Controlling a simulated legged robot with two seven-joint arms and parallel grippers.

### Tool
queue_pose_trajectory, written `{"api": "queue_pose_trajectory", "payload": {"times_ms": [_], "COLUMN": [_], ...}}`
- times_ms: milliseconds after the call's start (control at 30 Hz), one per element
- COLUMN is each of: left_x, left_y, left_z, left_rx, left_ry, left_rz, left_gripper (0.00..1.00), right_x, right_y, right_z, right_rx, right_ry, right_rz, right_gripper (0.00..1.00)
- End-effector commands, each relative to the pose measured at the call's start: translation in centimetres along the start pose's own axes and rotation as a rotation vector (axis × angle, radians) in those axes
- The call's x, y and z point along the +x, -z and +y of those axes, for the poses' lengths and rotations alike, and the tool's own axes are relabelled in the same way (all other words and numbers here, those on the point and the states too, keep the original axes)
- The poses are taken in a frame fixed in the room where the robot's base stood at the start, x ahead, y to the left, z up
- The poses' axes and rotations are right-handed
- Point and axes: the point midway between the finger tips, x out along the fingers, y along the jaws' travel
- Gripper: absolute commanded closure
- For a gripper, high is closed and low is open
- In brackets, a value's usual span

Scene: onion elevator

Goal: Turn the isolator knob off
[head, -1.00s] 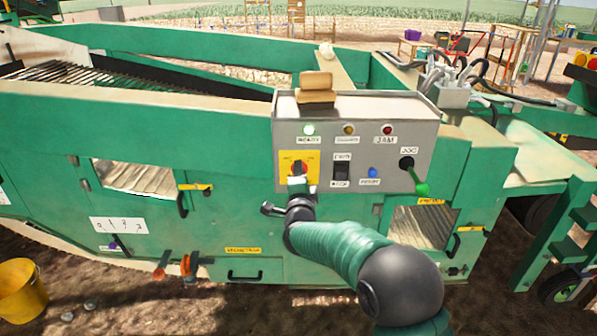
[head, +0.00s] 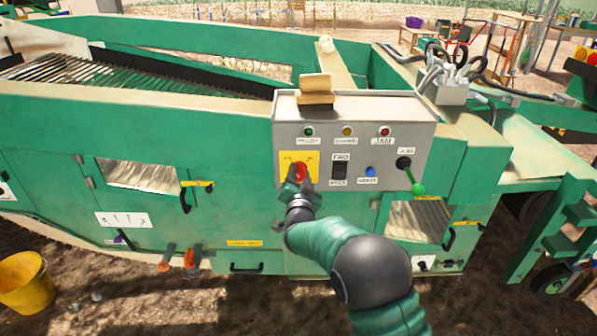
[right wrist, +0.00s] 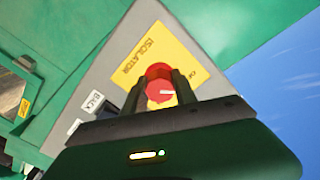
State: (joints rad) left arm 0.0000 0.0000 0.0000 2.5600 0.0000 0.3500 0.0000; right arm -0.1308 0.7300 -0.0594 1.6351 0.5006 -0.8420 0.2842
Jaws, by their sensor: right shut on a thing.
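The red isolator knob (head: 301,171) sits on a yellow plate (head: 286,157) at the left of the grey control box. The right wrist view shows the knob (right wrist: 158,71) close up, with a pale mark on its face, and the plate (right wrist: 150,45) lettered ISOLATOR. My right gripper (head: 299,181) is at the knob from below and in front. Its two dark fingers (right wrist: 168,83) are shut on the knob, one on each side, hiding part of it. My left gripper is not in view.
The grey box (head: 400,131) also carries several lamps, a black rocker switch (head: 340,170), a blue button (head: 370,172) and a green-tipped jog lever (head: 417,188). The green lamp (head: 309,131) looks unlit. A yellow bucket (head: 27,284) stands at lower left.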

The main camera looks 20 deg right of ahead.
Motion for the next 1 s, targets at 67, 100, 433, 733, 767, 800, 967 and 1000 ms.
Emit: {"api": "queue_pose_trajectory", "payload": {"times_ms": [67,100,433,733,767,800,967,1000], "left_x": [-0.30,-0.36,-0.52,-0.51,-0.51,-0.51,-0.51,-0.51], "left_y": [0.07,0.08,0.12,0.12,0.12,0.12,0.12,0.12], "left_z": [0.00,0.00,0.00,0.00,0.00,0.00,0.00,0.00], "left_rx": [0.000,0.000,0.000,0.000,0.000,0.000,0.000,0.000], "left_ry": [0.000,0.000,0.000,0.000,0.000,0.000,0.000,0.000], "left_rz": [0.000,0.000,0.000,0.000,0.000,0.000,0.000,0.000], "left_gripper": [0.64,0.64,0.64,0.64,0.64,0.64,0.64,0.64], "right_x": [0.01,0.01,0.04,0.05,0.05,0.05,0.02,0.01], "right_y": [0.07,0.08,0.13,0.19,0.20,0.20,0.16,0.15], "right_z": [0.20,0.18,0.16,0.09,0.09,0.06,-0.03,-0.05], "right_rx": [-0.030,-0.042,-0.085,-0.085,-0.085,-0.085,-0.083,-0.083], "right_ry": [-0.005,-0.005,-0.004,-0.002,-0.002,-0.002,0.000,0.000], "right_rz": [-0.001,0.000,0.003,0.004,0.004,0.004,0.003,0.003], "right_gripper": [1.00,1.00,1.00,0.65,0.61,0.56,0.45,0.45]}}
